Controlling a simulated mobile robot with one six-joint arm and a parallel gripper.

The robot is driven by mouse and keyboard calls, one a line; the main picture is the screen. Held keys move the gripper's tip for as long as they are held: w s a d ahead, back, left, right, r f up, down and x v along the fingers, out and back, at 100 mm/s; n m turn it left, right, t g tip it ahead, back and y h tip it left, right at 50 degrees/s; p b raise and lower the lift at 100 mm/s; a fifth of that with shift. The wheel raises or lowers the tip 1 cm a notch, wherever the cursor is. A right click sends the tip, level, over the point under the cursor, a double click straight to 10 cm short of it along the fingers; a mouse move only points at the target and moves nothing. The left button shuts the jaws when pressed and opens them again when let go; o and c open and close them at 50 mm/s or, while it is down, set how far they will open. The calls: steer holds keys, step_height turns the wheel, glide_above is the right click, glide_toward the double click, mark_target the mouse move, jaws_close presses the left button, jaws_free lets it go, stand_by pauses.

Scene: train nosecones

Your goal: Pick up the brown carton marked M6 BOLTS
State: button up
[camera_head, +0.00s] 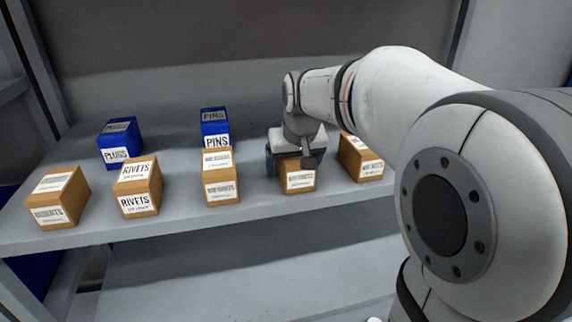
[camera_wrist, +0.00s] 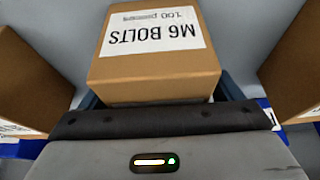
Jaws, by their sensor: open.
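The brown carton marked M6 BOLTS (camera_wrist: 153,52) fills the upper middle of the wrist view, its white label upside down there. In the head view a brown carton (camera_head: 299,180) sits on the shelf directly under my gripper (camera_head: 297,162), and its upper part is hidden by the gripper. My gripper is open, and its dark body crosses the bottom of the wrist view. Dark blue-grey finger parts show beside the carton's near end, one on each side. Whether they touch the carton cannot be told.
Brown cartons stand close by, one right (camera_head: 361,157) and one left (camera_head: 221,178). Further left are a RIVETS carton (camera_head: 138,186) and another brown carton (camera_head: 58,196). Blue cartons (camera_head: 119,142) (camera_head: 214,127) stand behind. The grey shelf's front edge (camera_head: 180,230) is near; bare shelf separates the cartons.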

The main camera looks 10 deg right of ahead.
steer(key=shift+f, duration=0.15)
steer(key=shift+c, duration=0.3)
steer(key=c, duration=1.4)
